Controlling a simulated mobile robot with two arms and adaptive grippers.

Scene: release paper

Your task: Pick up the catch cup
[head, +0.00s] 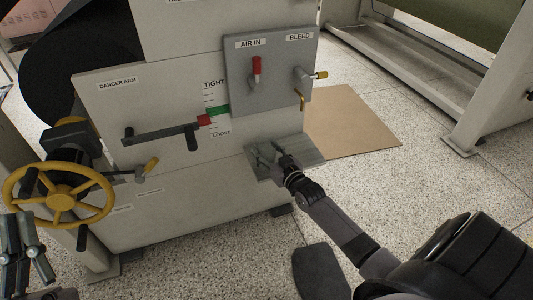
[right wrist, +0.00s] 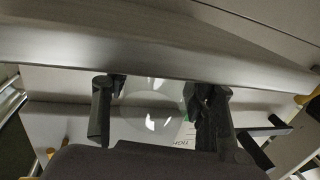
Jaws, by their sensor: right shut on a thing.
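The catch cup (right wrist: 152,118) looks like a clear, glassy rounded cup in the right wrist view, between the two dark fingers of my right gripper (right wrist: 158,112). The right gripper is shut on it. In the head view my right gripper (head: 268,156) is at the small grey shelf (head: 304,150) on the machine's lower right front. The cup cannot be made out clearly there. My left gripper (head: 24,245) is at the lower left edge of the head view, away from the cup, with its fingers apart and nothing visible between them.
Above the shelf is a grey panel (head: 240,88) with a red AIR IN lever (head: 256,72) and a BLEED valve (head: 306,76) with a brass spout. A dancer arm (head: 160,134) and yellow handwheel (head: 60,192) are left. A brown sheet (head: 350,122) lies on the floor.

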